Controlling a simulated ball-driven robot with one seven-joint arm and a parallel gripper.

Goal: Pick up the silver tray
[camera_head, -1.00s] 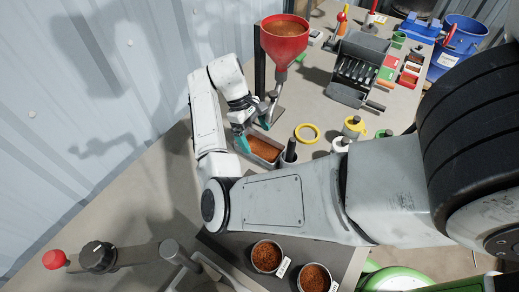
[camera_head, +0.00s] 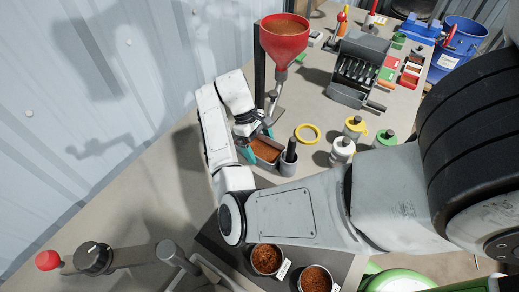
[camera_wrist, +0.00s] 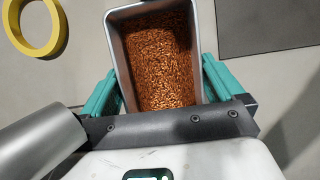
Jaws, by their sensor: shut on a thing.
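The silver tray (camera_wrist: 116,46) is a small rectangular metal tray filled with copper-coloured granules. It lies between the teal fingers of my gripper (camera_wrist: 160,85) in the wrist view, with one finger against each long side. In the head view, the tray (camera_head: 266,152) is partly hidden by my gripper (camera_head: 255,146), which is shut on it. I cannot tell for certain whether the tray is clear of the table.
A red funnel (camera_head: 285,40) on a stand is behind the tray. A yellow ring (camera_head: 307,134) and white pot (camera_head: 342,151) are to the right. Two cups of granules (camera_head: 266,259) (camera_head: 315,279) stand in front.

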